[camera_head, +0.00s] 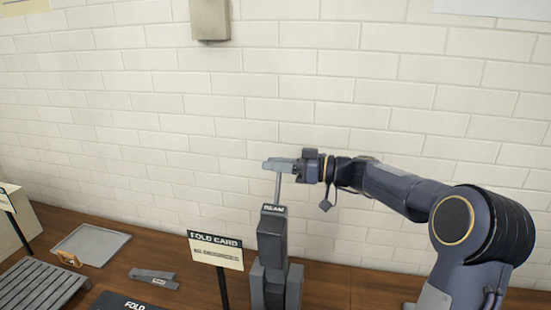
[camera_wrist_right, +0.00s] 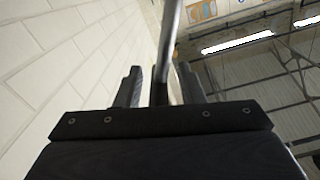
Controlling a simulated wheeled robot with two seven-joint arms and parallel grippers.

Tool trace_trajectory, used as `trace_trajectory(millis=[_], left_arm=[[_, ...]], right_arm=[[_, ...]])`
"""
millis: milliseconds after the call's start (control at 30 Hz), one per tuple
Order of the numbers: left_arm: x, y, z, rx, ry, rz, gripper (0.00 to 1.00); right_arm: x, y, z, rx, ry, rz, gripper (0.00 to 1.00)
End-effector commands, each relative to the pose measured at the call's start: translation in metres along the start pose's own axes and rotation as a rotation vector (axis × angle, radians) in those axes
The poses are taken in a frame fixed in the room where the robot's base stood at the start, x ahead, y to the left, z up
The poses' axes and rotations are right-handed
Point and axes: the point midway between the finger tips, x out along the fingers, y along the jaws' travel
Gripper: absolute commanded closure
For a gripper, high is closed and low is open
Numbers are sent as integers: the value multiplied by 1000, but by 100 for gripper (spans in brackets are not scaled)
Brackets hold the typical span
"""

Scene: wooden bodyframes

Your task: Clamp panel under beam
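A dark grey upright block labelled BEAM (camera_head: 272,240) stands near the lower middle of the head view. A thin grey rod (camera_head: 278,188) rises from its top. My right gripper (camera_head: 280,164) is at the rod's upper end, pointing left. In the right wrist view, my right gripper's two fingers (camera_wrist_right: 160,88) stand apart, with the grey rod (camera_wrist_right: 169,45) passing between them; a gap shows on the rod's left. Whether the rod touches a finger is unclear. I cannot identify a panel with certainty. My left gripper is not in view.
A FOLD CARD sign (camera_head: 215,251) stands left of the block. A grey labelled bar (camera_head: 154,279), a flat grey tray (camera_head: 90,243), a small wooden piece (camera_head: 68,259) and a slatted grey rack (camera_head: 38,290) lie on the wooden table farther left. A brick wall rises behind.

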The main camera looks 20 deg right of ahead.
Motion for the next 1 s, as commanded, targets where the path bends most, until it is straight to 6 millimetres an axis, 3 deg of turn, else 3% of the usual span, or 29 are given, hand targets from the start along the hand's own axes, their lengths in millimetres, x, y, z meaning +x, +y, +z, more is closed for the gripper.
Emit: trace_trajectory(millis=[300, 567, 1000], left_arm=[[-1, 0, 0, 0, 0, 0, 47], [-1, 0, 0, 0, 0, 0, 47], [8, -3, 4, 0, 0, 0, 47]], right_arm=[[4, 0, 1, 1, 0, 0, 66], [3, 0, 1, 1, 0, 1, 100], [8, -2, 4, -16, -1, 0, 100]])
